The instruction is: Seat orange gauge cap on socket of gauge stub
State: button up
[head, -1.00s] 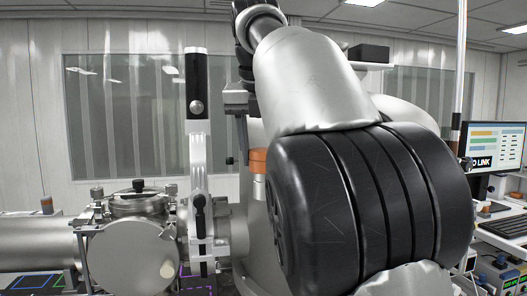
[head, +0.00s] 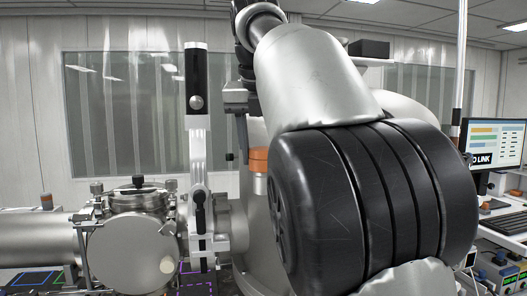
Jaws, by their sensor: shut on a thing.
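The orange gauge cap (head: 258,160) shows at the left edge of my large dark arm joint, which hides its right side. A pale metal cylinder (head: 259,184) shows directly below the orange part; I cannot tell whether it is part of the cap or the gauge stub. My gripper (head: 251,158) points down, with one finger visible just left of the cap. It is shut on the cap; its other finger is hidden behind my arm. The socket of the gauge stub cannot be made out clearly.
A round steel vacuum chamber (head: 134,250) stands at lower left, with a horizontal cylinder beside it. A tall metal column (head: 197,130) with a black handle rises close left of my gripper. A monitor (head: 494,143) and desk are at right.

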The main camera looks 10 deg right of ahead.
jog(key=shift+f, duration=0.2)
jog(key=shift+f+b, duration=0.45)
jog(key=shift+f, duration=0.05)
jog(key=o, duration=1.1)
jog(key=shift+o, duration=0.2)
jog(key=p+v, duration=0.2)
jog(key=v, duration=1)
jog(key=shift+p, duration=0.4)
